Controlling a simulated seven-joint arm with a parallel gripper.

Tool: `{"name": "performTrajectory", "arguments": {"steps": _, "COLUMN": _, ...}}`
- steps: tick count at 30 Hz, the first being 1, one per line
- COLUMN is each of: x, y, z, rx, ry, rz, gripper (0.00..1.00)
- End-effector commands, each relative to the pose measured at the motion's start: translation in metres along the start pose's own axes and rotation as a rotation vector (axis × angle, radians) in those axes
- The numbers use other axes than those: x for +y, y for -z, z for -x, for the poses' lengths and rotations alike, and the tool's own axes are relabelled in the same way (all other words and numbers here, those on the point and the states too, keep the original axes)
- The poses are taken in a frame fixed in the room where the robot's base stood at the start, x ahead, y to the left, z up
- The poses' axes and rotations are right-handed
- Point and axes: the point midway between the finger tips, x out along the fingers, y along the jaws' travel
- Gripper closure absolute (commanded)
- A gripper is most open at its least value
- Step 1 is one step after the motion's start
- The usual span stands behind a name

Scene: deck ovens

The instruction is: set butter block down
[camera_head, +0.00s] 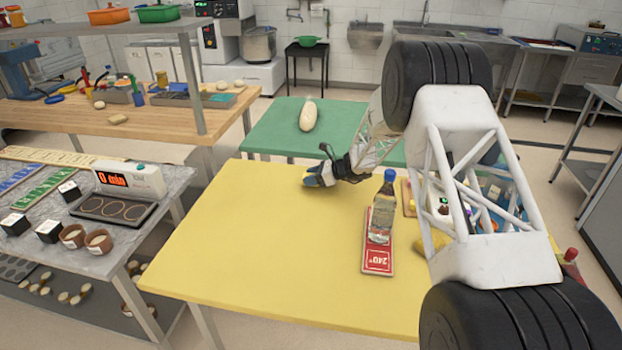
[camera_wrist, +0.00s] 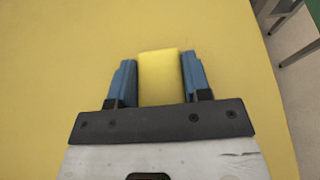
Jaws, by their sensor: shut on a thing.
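The butter block (camera_wrist: 160,78) is a pale yellow block between the two blue fingers of my gripper (camera_wrist: 159,82) in the wrist view. My gripper is shut on it. In the head view my gripper (camera_head: 318,178) is low over the far part of the yellow table (camera_head: 240,245), left of the bottle. The butter block is hard to make out there against the yellow top. I cannot tell whether its underside touches the table.
A clear bottle with a blue cap (camera_head: 382,212) stands on a red board marked 240 (camera_head: 377,262), right of my gripper. A green table (camera_head: 270,135) beyond holds a pale loaf (camera_head: 308,116). The yellow table's left and front are clear. A scale (camera_head: 128,182) sits on the left counter.

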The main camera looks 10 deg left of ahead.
Motion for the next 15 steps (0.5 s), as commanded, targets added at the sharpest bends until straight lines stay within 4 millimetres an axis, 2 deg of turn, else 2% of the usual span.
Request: {"name": "performTrajectory", "arguments": {"steps": 15, "x": -0.0003, "y": 0.0062, "z": -0.0026, "rx": 0.0, "ry": 0.0, "rz": 0.001, "gripper": 0.8}}
